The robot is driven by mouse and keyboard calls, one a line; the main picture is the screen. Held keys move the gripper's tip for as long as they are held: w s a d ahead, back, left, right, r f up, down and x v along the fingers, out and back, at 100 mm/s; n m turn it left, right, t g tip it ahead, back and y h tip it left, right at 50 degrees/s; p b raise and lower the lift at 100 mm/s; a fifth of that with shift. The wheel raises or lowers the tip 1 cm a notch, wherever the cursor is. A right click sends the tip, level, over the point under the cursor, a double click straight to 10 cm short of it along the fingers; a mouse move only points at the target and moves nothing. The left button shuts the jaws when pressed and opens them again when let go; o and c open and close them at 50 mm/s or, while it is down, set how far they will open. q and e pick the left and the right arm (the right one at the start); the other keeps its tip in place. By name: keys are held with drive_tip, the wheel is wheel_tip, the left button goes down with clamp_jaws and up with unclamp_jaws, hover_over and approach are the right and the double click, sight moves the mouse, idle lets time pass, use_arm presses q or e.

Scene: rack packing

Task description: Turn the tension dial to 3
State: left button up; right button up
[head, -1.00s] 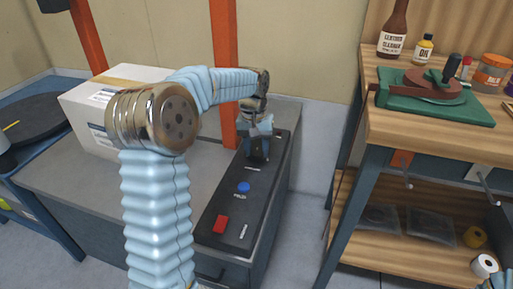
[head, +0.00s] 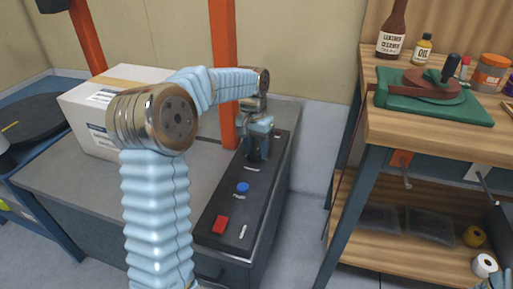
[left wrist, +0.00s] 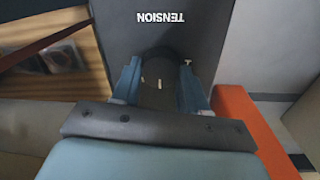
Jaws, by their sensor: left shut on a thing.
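The tension dial (left wrist: 150,82) is a dark round knob with a pale line on it, under the upside-down word TENSION in the left wrist view. My left gripper (left wrist: 158,88) is shut on the dial, with one blue finger on each side of it. In the head view my left gripper (head: 259,148) points down at the far part of the black control panel (head: 262,185) and hides most of the dial. A small pale mark (left wrist: 187,62) shows beside the dial; I cannot read the numbers.
On the panel, nearer me, are a blue button (head: 242,188), a red switch (head: 220,224) and a small pale lever (head: 243,232). A white box (head: 85,125) stands to the left and an orange post (head: 224,80) rises behind. A wooden workbench (head: 420,130) stands to the right.

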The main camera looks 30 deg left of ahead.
sight(254, 150)
use_arm(q)
drive_tip(key=o, duration=1.1)
drive_tip(key=shift+c, duration=0.2)
drive_tip(key=shift+r, duration=0.1)
wheel_tip(254, 150, up, 14)
drive_tip(key=shift+a+f, duration=0.2)
drive_tip(key=shift+a, duration=0.25)
